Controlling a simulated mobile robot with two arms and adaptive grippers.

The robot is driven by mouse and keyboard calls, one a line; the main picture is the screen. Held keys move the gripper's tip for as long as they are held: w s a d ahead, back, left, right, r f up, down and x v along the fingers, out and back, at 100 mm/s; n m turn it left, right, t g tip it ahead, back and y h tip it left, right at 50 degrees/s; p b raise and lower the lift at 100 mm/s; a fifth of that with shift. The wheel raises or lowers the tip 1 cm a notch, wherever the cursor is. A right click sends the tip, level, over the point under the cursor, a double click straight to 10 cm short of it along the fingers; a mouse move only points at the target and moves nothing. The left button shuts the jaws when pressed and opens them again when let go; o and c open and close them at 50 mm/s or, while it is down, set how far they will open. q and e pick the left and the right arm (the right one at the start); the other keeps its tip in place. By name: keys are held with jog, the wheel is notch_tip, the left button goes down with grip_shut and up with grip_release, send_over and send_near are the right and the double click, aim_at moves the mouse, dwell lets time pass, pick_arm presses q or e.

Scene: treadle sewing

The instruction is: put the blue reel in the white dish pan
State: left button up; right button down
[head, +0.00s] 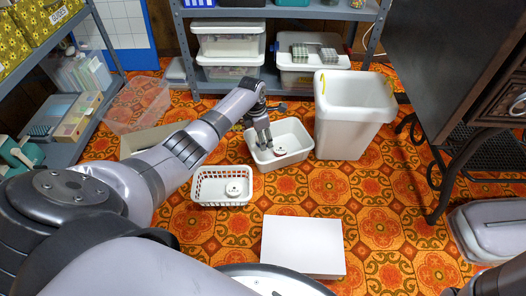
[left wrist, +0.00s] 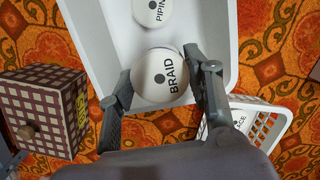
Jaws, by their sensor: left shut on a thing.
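My left gripper (head: 263,142) is over the left part of the white dish pan (head: 288,161). In the left wrist view its fingers (left wrist: 161,78) are shut on a round reel (left wrist: 161,72) with a white face marked BRAID. The held reel overlaps the pan (left wrist: 116,38) in that view; whether it touches the floor of the pan I cannot tell. Another white-faced reel (left wrist: 153,10), marked PIPI..., lies in the pan.
A white slotted basket (head: 205,201) with a white-faced reel (head: 233,188) stands in front of the pan. A tall white bin (head: 345,130) stands right of it. A checked box (left wrist: 45,110) lies near the pan. A white box (head: 303,246) is nearer me.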

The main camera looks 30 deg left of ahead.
aim_at(264, 156)
pick_arm(q)
notch_tip(264, 156, down, 8)
jog(key=b, duration=0.5)
jog(key=shift+f+b, duration=0.1)
jog(key=shift+b, duration=0.25)
jog(key=o, duration=0.8)
jog(key=shift+o, duration=0.2)
